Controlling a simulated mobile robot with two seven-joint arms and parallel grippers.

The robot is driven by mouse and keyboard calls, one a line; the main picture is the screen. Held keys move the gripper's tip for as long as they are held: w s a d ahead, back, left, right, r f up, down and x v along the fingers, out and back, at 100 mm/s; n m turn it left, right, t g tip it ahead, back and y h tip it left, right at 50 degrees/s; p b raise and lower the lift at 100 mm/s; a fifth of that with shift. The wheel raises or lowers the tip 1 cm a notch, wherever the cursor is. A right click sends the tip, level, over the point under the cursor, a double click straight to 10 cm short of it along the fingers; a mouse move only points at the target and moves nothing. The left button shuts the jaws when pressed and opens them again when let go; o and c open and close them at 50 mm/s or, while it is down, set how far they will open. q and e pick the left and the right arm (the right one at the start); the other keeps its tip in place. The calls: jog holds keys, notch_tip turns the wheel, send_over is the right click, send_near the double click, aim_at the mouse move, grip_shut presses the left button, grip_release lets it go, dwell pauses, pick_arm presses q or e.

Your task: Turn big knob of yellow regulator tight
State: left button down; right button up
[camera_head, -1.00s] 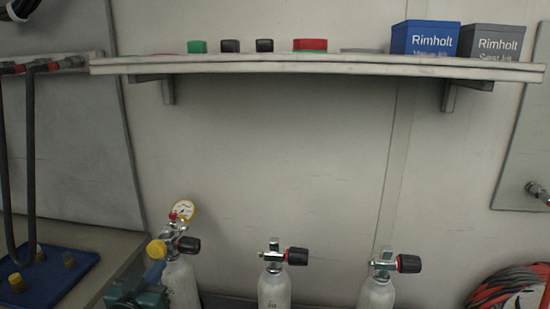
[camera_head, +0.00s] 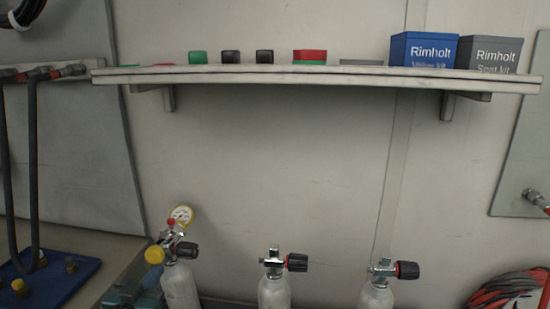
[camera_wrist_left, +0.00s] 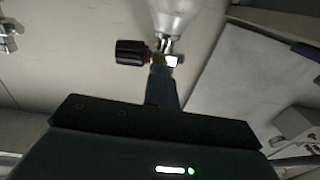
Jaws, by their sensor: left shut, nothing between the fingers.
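The yellow regulator sits on the leftmost cylinder (camera_head: 181,287). Its big yellow knob (camera_head: 154,254) faces left, and its yellow-rimmed gauge (camera_head: 181,215) stands above. A black valve knob (camera_head: 187,250) sticks out to the right. My left gripper (camera_head: 151,283) shows partly at the lower edge, just below the yellow knob. In the left wrist view, its shut bluish fingers (camera_wrist_left: 162,80) point at the valve, with the black knob (camera_wrist_left: 131,52) to their left. The yellow knob cannot be made out there. Contact cannot be told. My right gripper is out of view.
Two more cylinders with black-knobbed valves, one in the middle (camera_head: 273,290) and one at right (camera_head: 377,294), stand along the wall. A shelf (camera_head: 300,79) with boxes runs above. A blue mat (camera_head: 75,272) lies at left, near hanging hoses (camera_head: 34,170). The wall between is clear.

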pick_arm(q)
jog(key=shift+a, duration=0.1)
jog(key=s+p, duration=0.3)
jog(key=s, duration=0.3)
jog(key=shift+a+f, duration=0.3)
jog(key=shift+a, duration=0.05)
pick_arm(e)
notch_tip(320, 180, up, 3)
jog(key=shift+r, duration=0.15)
